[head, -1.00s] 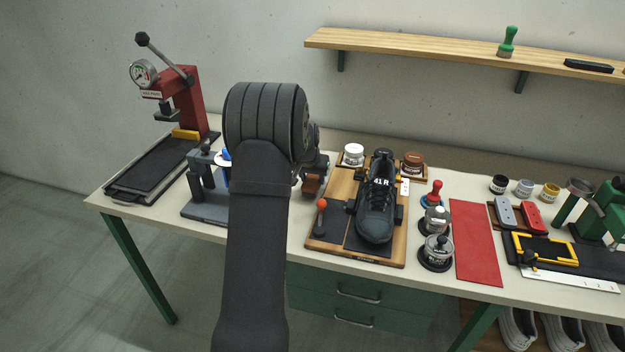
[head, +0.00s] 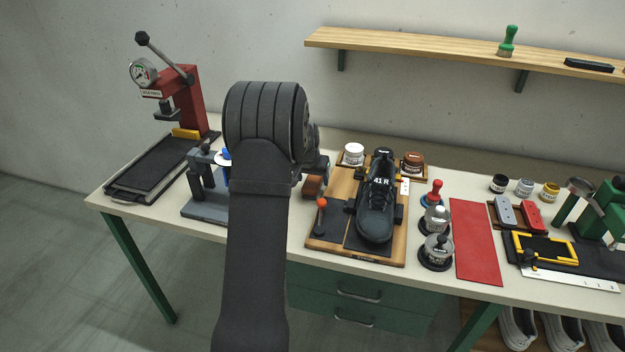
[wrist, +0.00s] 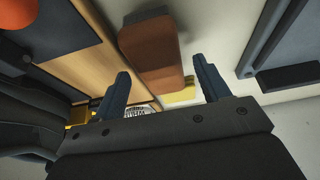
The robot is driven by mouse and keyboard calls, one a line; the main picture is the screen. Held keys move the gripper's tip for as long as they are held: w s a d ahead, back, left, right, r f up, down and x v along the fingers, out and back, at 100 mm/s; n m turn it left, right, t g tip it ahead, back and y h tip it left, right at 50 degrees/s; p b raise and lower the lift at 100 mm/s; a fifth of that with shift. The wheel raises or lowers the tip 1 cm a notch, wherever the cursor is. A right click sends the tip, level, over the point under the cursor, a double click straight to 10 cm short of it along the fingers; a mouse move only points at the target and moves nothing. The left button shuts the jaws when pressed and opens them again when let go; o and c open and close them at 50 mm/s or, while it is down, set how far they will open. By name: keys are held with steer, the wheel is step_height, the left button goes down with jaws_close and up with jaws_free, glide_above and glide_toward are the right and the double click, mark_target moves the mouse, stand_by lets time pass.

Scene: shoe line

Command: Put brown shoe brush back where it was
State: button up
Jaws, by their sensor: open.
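The brown shoe brush (head: 312,187) stands on the pale bench between my arm and the left edge of the wooden shoe board (head: 395,250). In the wrist view the brush (wrist: 152,50) has an orange-brown upper part and a darker brown lower part. My gripper (wrist: 160,66) is open, its two dark fingers apart, with the brush ahead of the gap between them and nothing held. In the head view my gripper is just above and behind the brush, partly hidden by my arm.
A black shoe (head: 375,205) lies on the board, with an orange-knobbed tool (head: 321,205) at its left. White and brown jars (head: 353,154) stand behind. A grey-blue fixture (head: 205,205) is left of my arm. A red mat (head: 474,240) lies to the right.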

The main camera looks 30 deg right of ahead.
steer(key=v, duration=1.1)
steer(key=x, duration=1.2)
steer(key=shift+r, duration=1.45)
